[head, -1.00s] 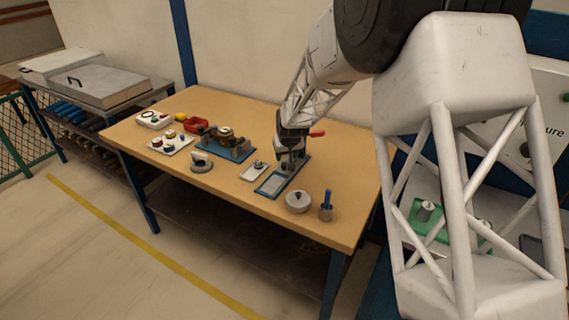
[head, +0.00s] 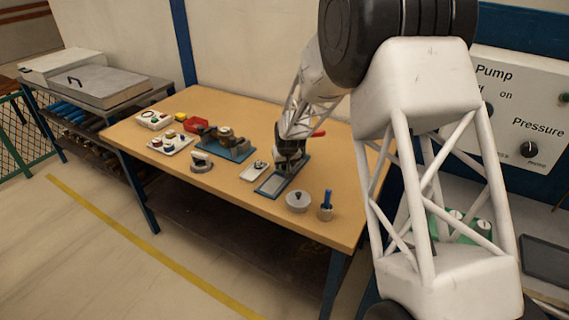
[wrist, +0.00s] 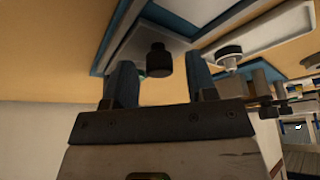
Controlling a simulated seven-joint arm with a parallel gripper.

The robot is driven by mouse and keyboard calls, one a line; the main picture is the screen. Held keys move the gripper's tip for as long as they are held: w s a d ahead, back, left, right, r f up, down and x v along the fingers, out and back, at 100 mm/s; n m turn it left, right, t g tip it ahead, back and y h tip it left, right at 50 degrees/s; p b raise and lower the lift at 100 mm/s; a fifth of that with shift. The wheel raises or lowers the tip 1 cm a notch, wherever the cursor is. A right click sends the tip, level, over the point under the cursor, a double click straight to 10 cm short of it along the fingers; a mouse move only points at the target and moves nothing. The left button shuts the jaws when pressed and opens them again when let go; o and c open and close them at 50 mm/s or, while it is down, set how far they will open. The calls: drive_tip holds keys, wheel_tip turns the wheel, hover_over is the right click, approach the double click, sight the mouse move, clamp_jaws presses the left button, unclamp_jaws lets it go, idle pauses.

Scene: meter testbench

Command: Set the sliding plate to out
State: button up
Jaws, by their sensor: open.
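The sliding plate unit is a blue frame (head: 270,187) with a light grey plate, near the front right of the tan table. In the wrist view the plate (wrist: 140,42) lies in its blue frame and carries a dark round knob (wrist: 159,60). My gripper (wrist: 161,76) is open, with one blue finger on each side of the knob in that view. I cannot tell whether a finger touches the knob. In the head view my gripper (head: 289,164) is over the rear part of the unit and hides the knob there.
A small white plate with a knob (head: 254,171) lies just left of the unit. A round grey lidded pot (head: 298,201) and a cup with a blue handle (head: 326,206) stand to the right. A red handle (head: 319,133) shows behind my gripper. The table's front edge is close.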

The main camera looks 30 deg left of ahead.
clamp_jaws()
drive_tip(key=shift+s, duration=0.1)
drive_tip(key=s, duration=0.9)
drive_tip(key=shift+s, duration=0.5)
unclamp_jaws()
